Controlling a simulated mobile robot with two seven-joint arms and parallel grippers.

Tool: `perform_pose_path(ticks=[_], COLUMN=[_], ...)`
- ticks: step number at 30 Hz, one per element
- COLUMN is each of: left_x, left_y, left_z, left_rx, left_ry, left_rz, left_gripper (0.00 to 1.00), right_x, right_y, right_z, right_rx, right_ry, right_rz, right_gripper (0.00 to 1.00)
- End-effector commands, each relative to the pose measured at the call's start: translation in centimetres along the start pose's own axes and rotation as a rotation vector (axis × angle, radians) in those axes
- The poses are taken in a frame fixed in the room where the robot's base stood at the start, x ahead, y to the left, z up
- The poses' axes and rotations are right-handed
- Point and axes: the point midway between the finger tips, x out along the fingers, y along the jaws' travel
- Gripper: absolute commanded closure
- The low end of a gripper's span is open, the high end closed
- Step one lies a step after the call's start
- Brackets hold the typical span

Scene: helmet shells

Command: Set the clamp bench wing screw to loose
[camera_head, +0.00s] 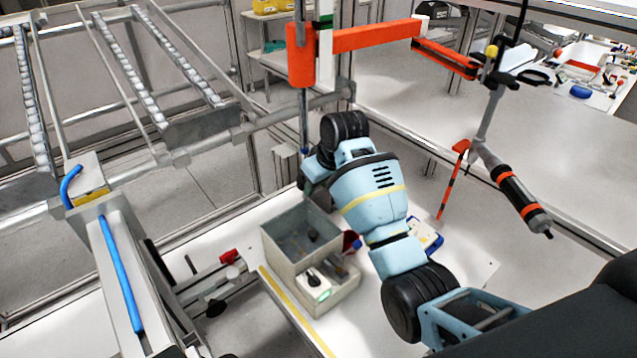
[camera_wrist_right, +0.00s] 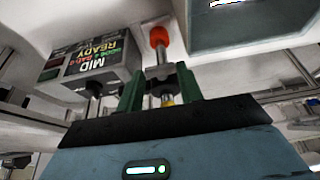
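My right gripper (camera_wrist_right: 160,78) shows in the right wrist view. Its two green fingers stand apart, with a grey metal stem and a small yellow piece visible between them. A red-orange knob (camera_wrist_right: 158,37) tops that stem, just beyond the fingertips. I cannot tell whether the fingers touch the stem. In the head view, a metal clamp rail with a red part (camera_head: 229,257) lies left of the bin; the wing screw is not clearly discernible. My right arm hides its fingertips there. My left gripper is not in view.
A grey bin (camera_head: 283,262) with a small device in its front compartment stands on the white table (camera_head: 262,212). A roller rack (camera_head: 125,65) is at the left. An orange jib arm (camera_head: 375,37) and a hanging tool (camera_head: 520,198) are at the upper right.

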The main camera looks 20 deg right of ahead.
Motion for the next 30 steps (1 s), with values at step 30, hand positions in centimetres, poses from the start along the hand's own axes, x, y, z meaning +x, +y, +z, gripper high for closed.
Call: perform_pose_path(ticks=[30], left_x=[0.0], left_y=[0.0], left_z=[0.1], left_rx=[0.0], left_ry=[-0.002], left_rz=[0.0], left_gripper=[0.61], right_x=[0.2], right_y=[1.4], right_z=[0.1], right_rx=[0.176], right_ry=[-0.002], right_rz=[-0.419], right_gripper=[0.87])
